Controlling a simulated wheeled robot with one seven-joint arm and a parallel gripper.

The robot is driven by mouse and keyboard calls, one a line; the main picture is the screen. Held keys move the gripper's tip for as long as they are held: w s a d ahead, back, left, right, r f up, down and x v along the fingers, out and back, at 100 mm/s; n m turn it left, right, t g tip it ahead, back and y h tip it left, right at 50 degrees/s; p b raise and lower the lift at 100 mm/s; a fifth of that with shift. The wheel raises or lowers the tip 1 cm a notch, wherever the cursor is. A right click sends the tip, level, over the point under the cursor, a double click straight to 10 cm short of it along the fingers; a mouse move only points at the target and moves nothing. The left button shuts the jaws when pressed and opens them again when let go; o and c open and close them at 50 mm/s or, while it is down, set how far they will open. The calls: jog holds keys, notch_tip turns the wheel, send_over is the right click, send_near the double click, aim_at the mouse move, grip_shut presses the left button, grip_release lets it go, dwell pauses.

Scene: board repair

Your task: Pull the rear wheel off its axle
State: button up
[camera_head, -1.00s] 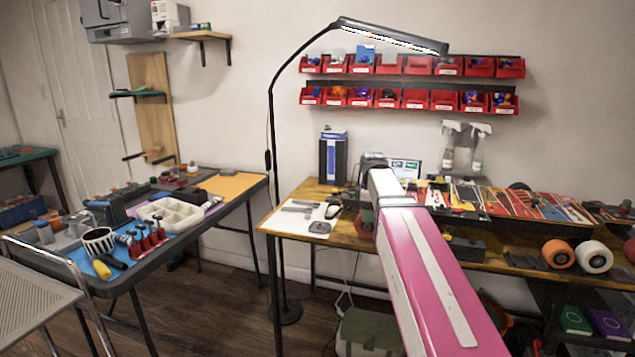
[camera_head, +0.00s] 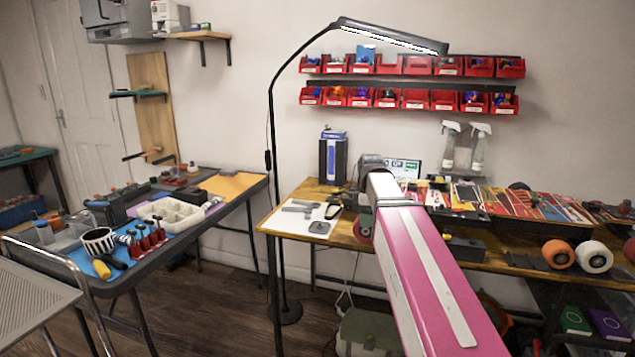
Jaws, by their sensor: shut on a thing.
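My arm reaches from the lower right to the workbench (camera_head: 290,222), and its grey wrist hangs over the bench. My gripper (camera_head: 364,208) is below the wrist, mostly hidden behind my arm, so its fingers do not show clearly. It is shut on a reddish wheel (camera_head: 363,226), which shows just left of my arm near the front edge. A long board with a colourful graphic (camera_head: 540,206) lies on the bench to the right. Its left end and the rear axle are hidden behind my arm or too small to tell.
A white sheet with grey tools (camera_head: 306,216) lies left of the wheel. An orange wheel (camera_head: 558,254) and a white wheel (camera_head: 594,257) are at the front right. A black lamp post (camera_head: 273,190) stands left of the bench. A dark box (camera_head: 465,248) sits right of my arm.

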jog(key=shift+r, duration=0.1)
jog(key=s+a+r, duration=0.1)
jog(key=s+r, duration=0.4)
jog(key=r, duration=0.2)
jog(key=shift+s+a, duration=0.35)
jog(key=shift+a, duration=0.05)
dwell(0.4)
jog(key=shift+f, duration=0.1)
